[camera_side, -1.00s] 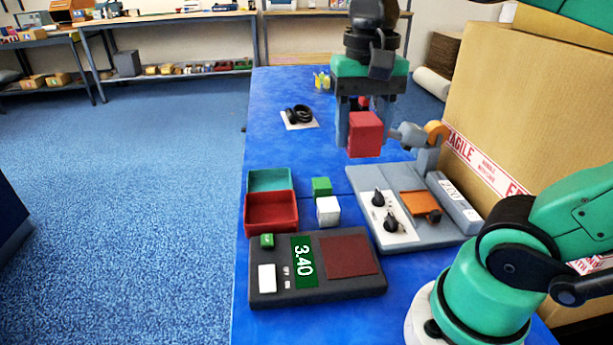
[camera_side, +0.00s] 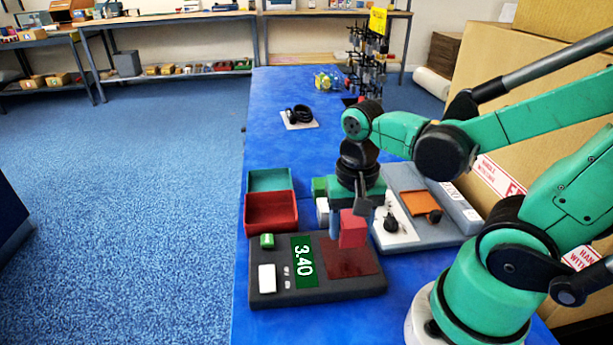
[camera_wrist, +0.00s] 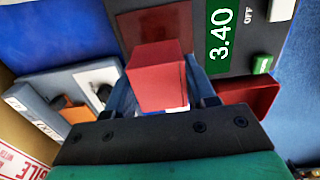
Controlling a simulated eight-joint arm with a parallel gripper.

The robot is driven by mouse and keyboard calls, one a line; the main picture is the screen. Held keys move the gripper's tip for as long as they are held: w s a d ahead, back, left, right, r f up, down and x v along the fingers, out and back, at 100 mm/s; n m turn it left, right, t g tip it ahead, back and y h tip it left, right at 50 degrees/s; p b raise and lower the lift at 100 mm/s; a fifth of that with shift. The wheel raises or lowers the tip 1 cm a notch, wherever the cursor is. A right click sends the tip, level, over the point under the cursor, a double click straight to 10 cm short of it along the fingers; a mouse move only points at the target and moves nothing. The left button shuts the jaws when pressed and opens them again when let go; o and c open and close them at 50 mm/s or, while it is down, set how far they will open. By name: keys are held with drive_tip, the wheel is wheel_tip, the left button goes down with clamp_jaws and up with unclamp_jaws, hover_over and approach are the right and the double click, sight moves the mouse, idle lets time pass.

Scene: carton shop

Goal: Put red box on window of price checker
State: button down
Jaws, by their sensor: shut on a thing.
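My gripper (camera_side: 346,222) is shut on the red box (camera_side: 353,229). In the side view the box hangs over the back right part of the price checker (camera_side: 318,292), near the dark red window (camera_side: 350,264). In the wrist view the red box (camera_wrist: 156,75) sits between the fingers and covers part of the window (camera_wrist: 150,24). The exact gap between box and window is hard to tell. The checker's green display (camera_side: 303,262) reads 3.40.
A red tray (camera_side: 271,212) and a teal tray (camera_side: 270,179) stand behind the checker. A green block (camera_side: 319,187) and a partly hidden white block are close to my gripper. A grey device with knobs (camera_side: 457,208) stands at right.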

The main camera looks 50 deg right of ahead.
sight(349, 240)
drive_tip(key=shift+f, duration=1.75)
drive_tip(key=shift+f, duration=0.1)
drive_tip(key=shift+c, duration=1.4)
unclamp_jaws()
wheel_tip(349, 240, up, 12)
drive_tip(key=shift+f, duration=0.1)
drive_tip(key=w+a+f+n+t, duration=0.1)
drive_tip(key=w+a+n+t, duration=0.1)
drive_tip(key=w+n+t, duration=0.4)
drive_tip(key=n+t, duration=0.1)
drive_tip(key=n, duration=0.2)
drive_tip(key=shift+w+f, duration=0.2)
drive_tip(key=shift+f, duration=0.1)
